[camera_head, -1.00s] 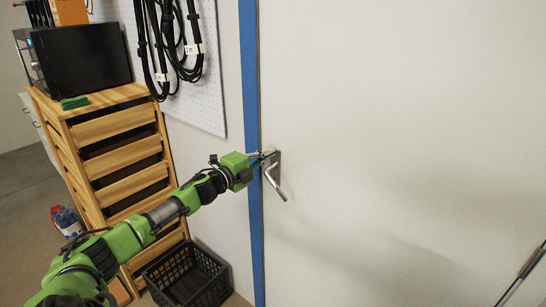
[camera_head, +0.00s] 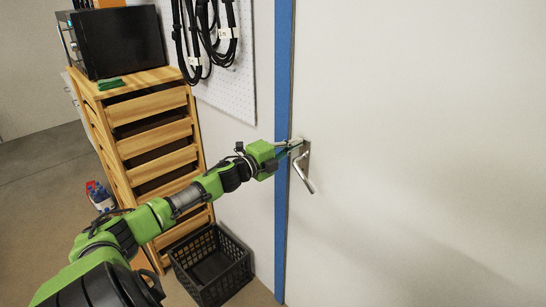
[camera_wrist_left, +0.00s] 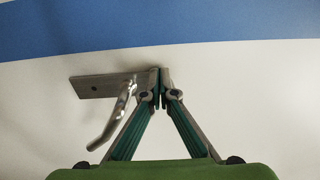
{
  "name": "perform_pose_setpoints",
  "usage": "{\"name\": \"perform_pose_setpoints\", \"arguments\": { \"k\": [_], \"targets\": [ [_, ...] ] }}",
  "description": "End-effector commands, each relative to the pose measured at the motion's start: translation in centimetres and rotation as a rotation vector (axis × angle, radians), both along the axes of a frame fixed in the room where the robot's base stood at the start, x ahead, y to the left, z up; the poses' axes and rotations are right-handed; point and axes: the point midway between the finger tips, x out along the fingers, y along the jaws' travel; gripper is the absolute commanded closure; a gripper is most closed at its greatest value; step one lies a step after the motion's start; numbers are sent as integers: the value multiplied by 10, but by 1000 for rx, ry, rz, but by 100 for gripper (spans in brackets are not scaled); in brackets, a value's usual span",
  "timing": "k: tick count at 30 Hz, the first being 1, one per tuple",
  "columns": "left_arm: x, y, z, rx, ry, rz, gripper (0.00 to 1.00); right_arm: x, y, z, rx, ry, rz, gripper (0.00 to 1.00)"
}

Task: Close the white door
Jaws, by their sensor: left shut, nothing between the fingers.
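The white door (camera_head: 420,130) fills the right of the head view, beside a blue frame strip (camera_head: 283,150). It looks flush with the frame or nearly so; I cannot tell if it is fully shut. A metal lever handle (camera_head: 304,176) on a plate sits near its left edge. My left gripper (camera_head: 299,144) is at the upper part of the handle plate. In the left wrist view the gripper (camera_wrist_left: 162,72) has its fingertips together beside the handle (camera_wrist_left: 118,115), with nothing between them. I cannot tell if the tips touch the door. My right gripper is out of view.
A wooden drawer unit (camera_head: 155,130) with a black box (camera_head: 125,42) on top stands at the left. A black crate (camera_head: 212,265) is on the floor by the wall. Black cables (camera_head: 208,40) hang from a white pegboard (camera_head: 238,85).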

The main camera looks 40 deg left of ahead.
Motion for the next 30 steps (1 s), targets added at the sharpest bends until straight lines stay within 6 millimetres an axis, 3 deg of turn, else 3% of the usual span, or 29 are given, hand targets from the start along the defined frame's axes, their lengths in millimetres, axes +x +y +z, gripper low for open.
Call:
{"name": "perform_pose_setpoints", "arguments": {
  "k": [21, 30],
  "targets": [
    [-81, -1, -4, 1, 8, -9, 100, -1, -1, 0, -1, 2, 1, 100],
    [-103, -1, -3, 0, 6, -10, 100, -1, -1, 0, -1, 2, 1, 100]
  ]
}}
